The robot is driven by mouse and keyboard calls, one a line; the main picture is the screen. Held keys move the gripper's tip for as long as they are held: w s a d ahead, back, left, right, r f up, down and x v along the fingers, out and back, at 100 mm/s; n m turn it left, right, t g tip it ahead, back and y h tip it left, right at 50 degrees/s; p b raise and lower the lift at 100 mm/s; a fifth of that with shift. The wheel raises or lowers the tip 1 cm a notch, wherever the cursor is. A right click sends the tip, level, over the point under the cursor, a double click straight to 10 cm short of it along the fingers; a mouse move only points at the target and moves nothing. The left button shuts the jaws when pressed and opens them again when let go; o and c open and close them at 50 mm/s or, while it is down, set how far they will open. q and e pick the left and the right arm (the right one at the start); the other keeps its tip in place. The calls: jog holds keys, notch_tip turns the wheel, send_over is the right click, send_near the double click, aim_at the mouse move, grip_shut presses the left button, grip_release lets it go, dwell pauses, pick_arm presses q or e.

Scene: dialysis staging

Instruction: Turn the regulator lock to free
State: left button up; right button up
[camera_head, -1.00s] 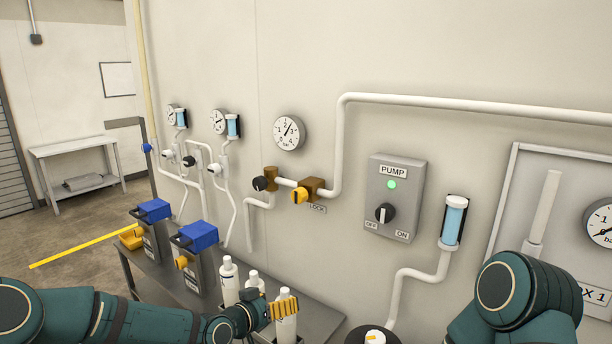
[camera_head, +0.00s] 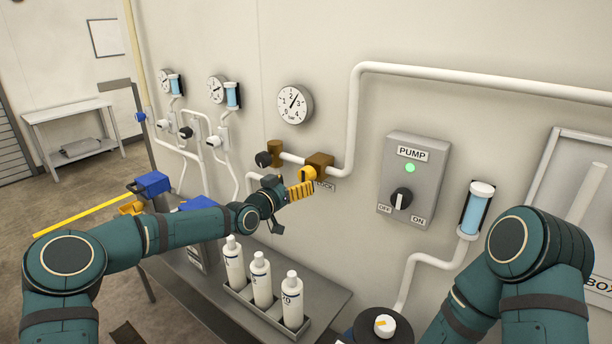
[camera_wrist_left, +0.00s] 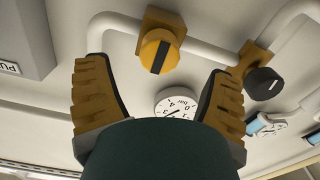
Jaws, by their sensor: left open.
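The regulator lock is a yellow knob (camera_head: 307,174) on a brass valve body on the wall pipe, above a LOCK label partly hidden by my gripper. In the left wrist view the yellow knob (camera_wrist_left: 158,52) shows a dark bar across its face. My left gripper (camera_head: 294,208) is open and empty, just in front of and below the knob in the head view. In the left wrist view the gripper's two ribbed yellow fingers (camera_wrist_left: 157,78) stand to either side of the knob, apart from it. My right gripper is out of view; only part of that arm shows.
A black regulator knob (camera_head: 263,159) sits left of the lock, below a round gauge (camera_head: 295,104). The pump box (camera_head: 412,180) with a green light is at right. White bottles (camera_head: 262,279) stand in a rack on the bench below my left arm.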

aim_at(304, 178)
pick_arm(q)
jog(key=shift+x, duration=2.8)
jog(key=c, duration=1.2)
